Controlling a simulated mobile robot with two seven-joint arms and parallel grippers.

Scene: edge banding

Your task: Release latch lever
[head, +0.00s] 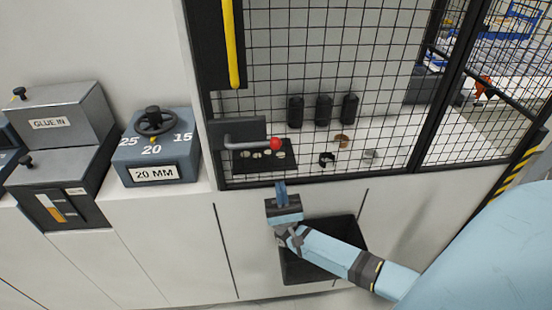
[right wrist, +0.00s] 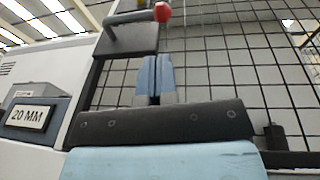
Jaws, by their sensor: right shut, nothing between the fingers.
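The latch lever (head: 245,146) is a grey bar with a red ball knob (head: 276,143) on its right end. It lies about level, on a dark plate at the lower left of the mesh guard. In the right wrist view the lever (right wrist: 135,17) and red knob (right wrist: 162,11) show at the top. My right gripper (head: 281,187) is below the knob, fingers pointing up, shut and empty, apart from the lever. Its fingers also show in the right wrist view (right wrist: 155,75). My left gripper is not in view.
The black mesh guard (head: 330,65) stands above the white counter front. Left of it are a 20 MM dial box (head: 155,150) and a GLUE IN box (head: 60,115). A black bin (head: 340,235) is below, behind my right arm. Several dark cylinders (head: 323,108) stand behind the mesh.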

